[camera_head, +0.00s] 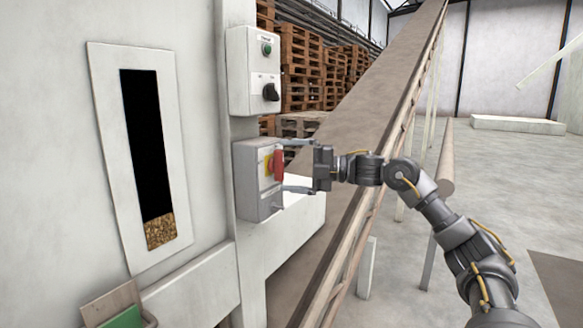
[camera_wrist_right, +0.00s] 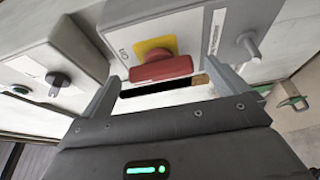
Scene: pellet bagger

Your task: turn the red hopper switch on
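The red hopper switch (camera_head: 278,165) is a red handle on a yellow plate, on the front of a grey box fixed to the machine's white post. In the head view its handle stands upright. It also shows in the right wrist view (camera_wrist_right: 161,68), where the handle lies across the picture between the fingers. My right gripper (camera_head: 298,166) is open in front of the box, one finger above and one below the red handle. In the right wrist view the fingers (camera_wrist_right: 160,95) stand apart on either side of the handle, with no clear contact. My left gripper is not in view.
A second grey box (camera_head: 253,70) above has a green button and a black knob (camera_head: 270,92). A sloping conveyor (camera_head: 375,90) runs just behind my right arm. A level window (camera_head: 150,150) shows pellets at its bottom. Pallets (camera_head: 300,65) are stacked behind.

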